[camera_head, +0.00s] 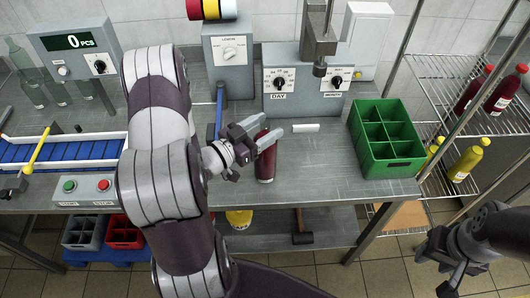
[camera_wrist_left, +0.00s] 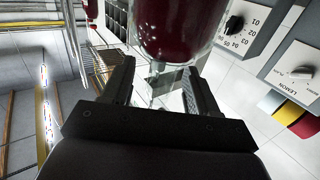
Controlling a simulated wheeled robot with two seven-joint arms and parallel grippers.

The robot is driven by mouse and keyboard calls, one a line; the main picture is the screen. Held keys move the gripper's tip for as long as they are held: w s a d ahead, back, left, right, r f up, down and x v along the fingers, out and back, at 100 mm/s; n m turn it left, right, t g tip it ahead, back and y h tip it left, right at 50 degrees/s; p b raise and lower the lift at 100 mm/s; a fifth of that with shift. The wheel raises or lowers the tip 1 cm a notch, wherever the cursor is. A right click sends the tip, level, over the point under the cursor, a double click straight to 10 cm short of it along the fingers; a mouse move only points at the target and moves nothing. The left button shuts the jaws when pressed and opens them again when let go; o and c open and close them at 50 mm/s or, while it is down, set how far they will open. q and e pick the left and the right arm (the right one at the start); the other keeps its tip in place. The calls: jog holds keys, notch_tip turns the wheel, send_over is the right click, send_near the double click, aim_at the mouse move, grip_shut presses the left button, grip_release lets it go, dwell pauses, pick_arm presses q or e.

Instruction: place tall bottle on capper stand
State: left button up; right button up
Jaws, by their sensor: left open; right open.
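A tall dark red bottle (camera_head: 266,162) stands upright near the table's front edge in the head view. It also shows at the top of the left wrist view (camera_wrist_left: 180,28), just ahead of and between the fingertips. My left gripper (camera_head: 257,136) is open at the bottle's upper part, with its fingers (camera_wrist_left: 158,85) apart; contact cannot be told. A grey machine with DAY and MONTH dials (camera_head: 300,100) and an overhanging press head (camera_head: 319,45) stands behind; whether this is the capper stand cannot be told. My right gripper (camera_head: 450,272) is open and empty at lower right.
A green divided crate (camera_head: 385,140) stands on the table's right. A LEMON dial box (camera_head: 229,62) stands behind the bottle. A small white block (camera_head: 305,128) lies before the DAY machine. A blue conveyor (camera_head: 62,152) is at left; a wire shelf (camera_head: 455,100) with bottles is at right.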

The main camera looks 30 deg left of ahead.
pick_arm(q)
jog(key=x, duration=0.2)
jog(key=shift+w, duration=0.35)
jog(key=shift+s, duration=0.2)
jog(key=c, duration=0.3)
grip_shut()
dwell(0.5)
